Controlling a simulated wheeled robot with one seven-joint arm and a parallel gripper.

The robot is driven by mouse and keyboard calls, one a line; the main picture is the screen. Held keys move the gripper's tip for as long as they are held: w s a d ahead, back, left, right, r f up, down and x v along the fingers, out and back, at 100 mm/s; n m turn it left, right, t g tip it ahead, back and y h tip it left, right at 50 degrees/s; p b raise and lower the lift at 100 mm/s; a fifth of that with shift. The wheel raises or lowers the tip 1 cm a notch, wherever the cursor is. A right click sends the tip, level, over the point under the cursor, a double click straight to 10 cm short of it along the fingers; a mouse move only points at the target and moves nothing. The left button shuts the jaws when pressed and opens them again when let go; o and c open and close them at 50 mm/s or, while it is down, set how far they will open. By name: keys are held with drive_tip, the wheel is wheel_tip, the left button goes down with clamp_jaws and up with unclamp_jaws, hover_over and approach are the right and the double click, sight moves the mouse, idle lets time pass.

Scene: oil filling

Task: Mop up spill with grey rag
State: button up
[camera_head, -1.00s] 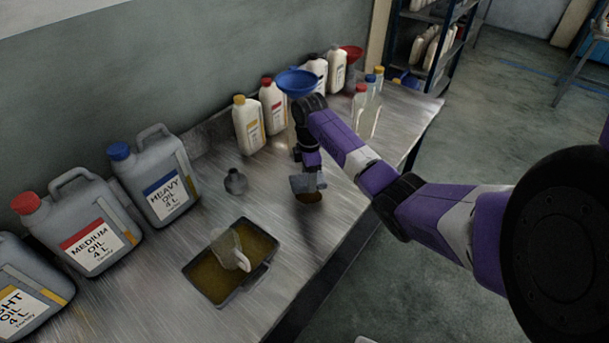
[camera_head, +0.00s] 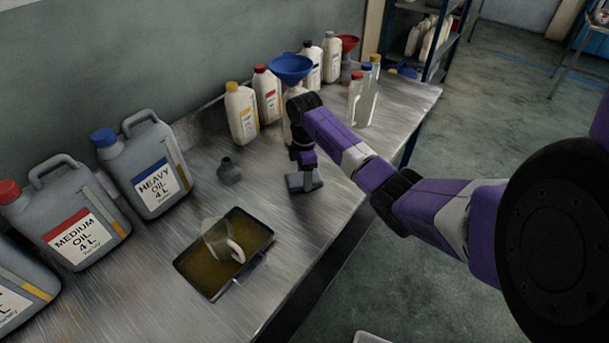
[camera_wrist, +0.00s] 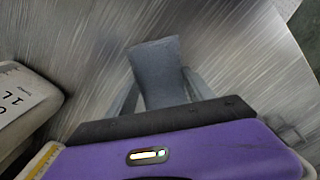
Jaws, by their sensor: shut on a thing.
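The grey rag (camera_head: 304,182) is in my gripper (camera_head: 305,172), low over the steel table, right of the small grey bottle. It looks pressed flat on the tabletop or just above it; I cannot tell which. In the wrist view the rag (camera_wrist: 159,72) sits between the fingers of my gripper (camera_wrist: 163,88), which is shut on it. No brown spill shows around the rag in either view now; the surface under the rag is hidden.
A tray of brown oil (camera_head: 258,262) with a clear jug (camera_head: 222,240) in it stands left of the gripper. Large oil canisters (camera_head: 150,168) line the left. White bottles (camera_head: 242,112) and a blue funnel (camera_head: 290,68) stand behind. The table's front edge is at right.

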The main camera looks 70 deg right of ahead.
drive_tip(key=shift+f, duration=0.35)
idle(0.3)
